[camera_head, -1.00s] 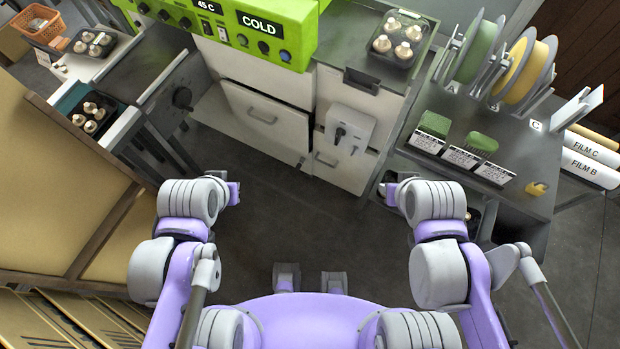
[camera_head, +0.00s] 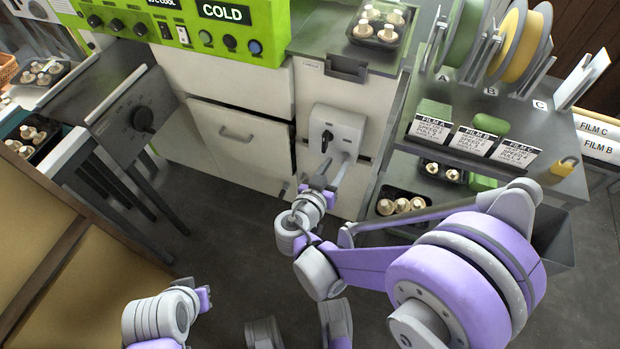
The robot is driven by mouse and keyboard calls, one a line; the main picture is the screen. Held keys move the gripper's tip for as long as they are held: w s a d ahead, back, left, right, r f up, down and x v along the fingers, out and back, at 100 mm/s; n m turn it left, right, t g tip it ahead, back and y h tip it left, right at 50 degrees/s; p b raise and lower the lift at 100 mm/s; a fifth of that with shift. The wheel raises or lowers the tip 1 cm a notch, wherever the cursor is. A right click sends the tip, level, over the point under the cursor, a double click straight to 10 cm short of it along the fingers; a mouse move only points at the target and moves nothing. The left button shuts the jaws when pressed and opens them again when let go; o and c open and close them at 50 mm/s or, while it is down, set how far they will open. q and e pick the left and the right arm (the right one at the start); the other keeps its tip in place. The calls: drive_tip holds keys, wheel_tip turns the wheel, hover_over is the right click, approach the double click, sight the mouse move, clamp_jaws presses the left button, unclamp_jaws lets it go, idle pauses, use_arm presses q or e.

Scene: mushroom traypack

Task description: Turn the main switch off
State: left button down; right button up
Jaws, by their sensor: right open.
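The main switch looks to be the white box (camera_head: 348,122) with a black rotary handle (camera_head: 326,138), mounted low on the front of the pale cabinet. The handle's exact setting is too small to read. My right gripper (camera_head: 333,170) is open just below the box, its fingers pointing up toward it. The fingers look apart from the black handle, though the gap in depth is hard to judge. My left gripper (camera_head: 205,297) is low at the left, away from the switch, and its jaws cannot be made out.
A green control panel (camera_head: 270,20) marked COLD sits above the cabinet. A grey panel with a black knob (camera_head: 144,119) stands at left. Mushroom trays (camera_head: 380,27) lie around. At right, a shelf holds film rolls (camera_head: 515,45), label cards and a yellow padlock (camera_head: 565,166).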

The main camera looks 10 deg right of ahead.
sight(323, 146)
drive_tip(key=w+a+f+t+b, duration=0.3)
drive_tip(key=a, duration=0.2)
use_arm(q)
drive_tip(key=shift+w+f+p, duration=0.15)
drive_tip(key=shift+f+p, duration=0.1)
drive_tip(key=shift+f, duration=0.65)
drive_tip(key=shift+w+f+p, duration=0.1)
drive_tip(key=shift+f+p, duration=0.15)
drive_tip(key=shift+f, duration=0.65)
use_arm(e)
drive_tip(key=shift+m, duration=0.4)
drive_tip(key=shift+x, duration=3.85)
drive_tip(key=shift+s, duration=0.1)
drive_tip(key=shift+c, duration=0.3)
clamp_jaws()
